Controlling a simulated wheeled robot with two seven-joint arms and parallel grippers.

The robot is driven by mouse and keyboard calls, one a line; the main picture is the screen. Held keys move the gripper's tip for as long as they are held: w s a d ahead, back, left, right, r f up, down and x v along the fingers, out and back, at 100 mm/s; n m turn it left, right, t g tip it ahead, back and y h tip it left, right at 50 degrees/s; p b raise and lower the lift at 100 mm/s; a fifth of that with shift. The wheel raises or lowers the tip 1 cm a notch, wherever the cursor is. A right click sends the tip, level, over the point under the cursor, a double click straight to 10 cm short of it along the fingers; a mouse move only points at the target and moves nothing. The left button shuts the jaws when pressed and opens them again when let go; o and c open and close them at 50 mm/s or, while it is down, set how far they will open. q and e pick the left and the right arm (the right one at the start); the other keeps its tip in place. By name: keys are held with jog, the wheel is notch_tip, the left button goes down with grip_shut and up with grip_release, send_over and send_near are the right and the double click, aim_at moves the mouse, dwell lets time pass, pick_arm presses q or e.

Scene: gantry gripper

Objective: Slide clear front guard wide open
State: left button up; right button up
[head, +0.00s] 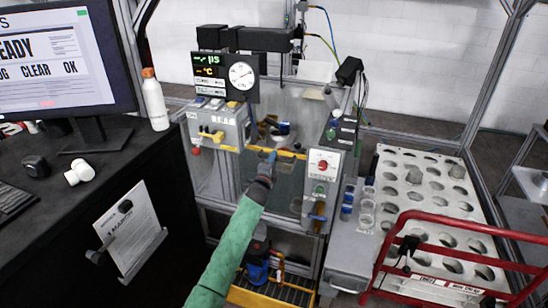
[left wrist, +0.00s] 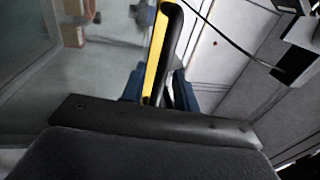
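The clear front guard (head: 287,178) is a see-through panel on the front of the bench machine, with a yellow strip (head: 290,153) along its top edge. In the left wrist view the yellow strip (left wrist: 156,50) runs beside a dark handle bar (left wrist: 172,35), with the clear panel (left wrist: 60,95) to the left. My left gripper (head: 270,158), on the green-sleeved arm, is at the yellow edge. Its blue fingers (left wrist: 160,88) lie on either side of the bar; whether they press on it is unclear. My right gripper is not in view.
A control box (head: 215,125) with a yellow lever flanks the guard at left, and a grey button box (head: 321,172) at right. A monitor (head: 60,60) and white bottle (head: 155,100) stand on the left desk. A red tubular frame (head: 430,225) and holed tray (head: 425,185) occupy the right.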

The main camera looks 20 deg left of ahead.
pick_arm(q)
jog(key=shift+w, duration=0.45)
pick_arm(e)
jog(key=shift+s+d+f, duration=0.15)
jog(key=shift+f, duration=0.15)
pick_arm(q)
jog(key=shift+r, duration=0.1)
grip_shut()
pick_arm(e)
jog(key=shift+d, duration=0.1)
